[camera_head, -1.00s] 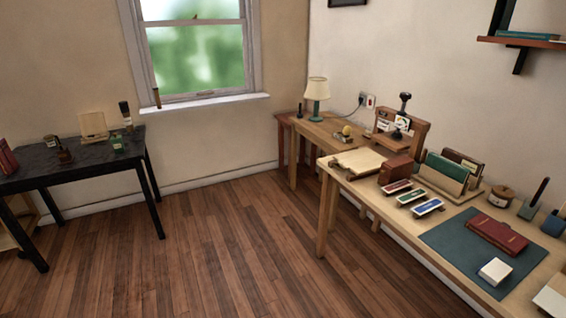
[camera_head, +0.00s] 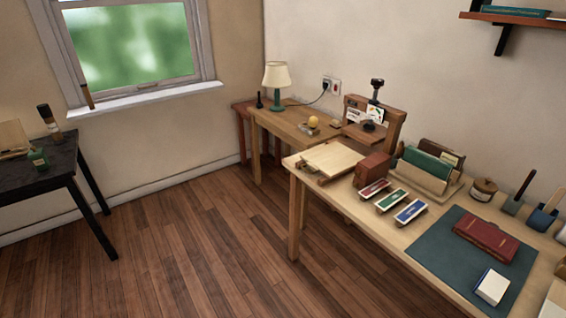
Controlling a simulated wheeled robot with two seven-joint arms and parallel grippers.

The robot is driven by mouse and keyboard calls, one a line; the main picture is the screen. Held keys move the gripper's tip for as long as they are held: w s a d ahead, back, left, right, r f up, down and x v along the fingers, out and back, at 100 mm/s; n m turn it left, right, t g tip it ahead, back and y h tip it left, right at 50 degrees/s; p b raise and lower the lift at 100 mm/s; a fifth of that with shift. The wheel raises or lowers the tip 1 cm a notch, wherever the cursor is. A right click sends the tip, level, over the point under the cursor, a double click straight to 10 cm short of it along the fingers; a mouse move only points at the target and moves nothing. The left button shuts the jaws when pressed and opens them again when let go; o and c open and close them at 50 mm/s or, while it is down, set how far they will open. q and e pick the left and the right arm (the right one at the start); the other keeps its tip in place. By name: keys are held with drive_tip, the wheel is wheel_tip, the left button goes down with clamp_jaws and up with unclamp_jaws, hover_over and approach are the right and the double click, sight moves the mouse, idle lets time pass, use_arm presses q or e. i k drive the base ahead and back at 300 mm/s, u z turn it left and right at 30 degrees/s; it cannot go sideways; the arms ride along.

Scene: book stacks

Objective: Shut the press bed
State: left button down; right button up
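A flat pale wooden board (camera_head: 343,159) lies on the near table's left end, in front of the press. It may be the press bed, but I cannot tell, nor whether it joins the press. Neither of my grippers is in view.
The long table (camera_head: 386,226) holds red, green and blue trays, upright books (camera_head: 428,163), a red book (camera_head: 486,238) on a dark mat (camera_head: 429,253) and a white block (camera_head: 491,287). A lamp (camera_head: 277,82) stands behind. A black table (camera_head: 62,172) is at left. The floor (camera_head: 200,255) between is clear.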

sight(333, 160)
drive_tip(key=z, duration=0.6)
drive_tip(key=i, duration=0.8)
drive_tip(key=z, duration=0.85)
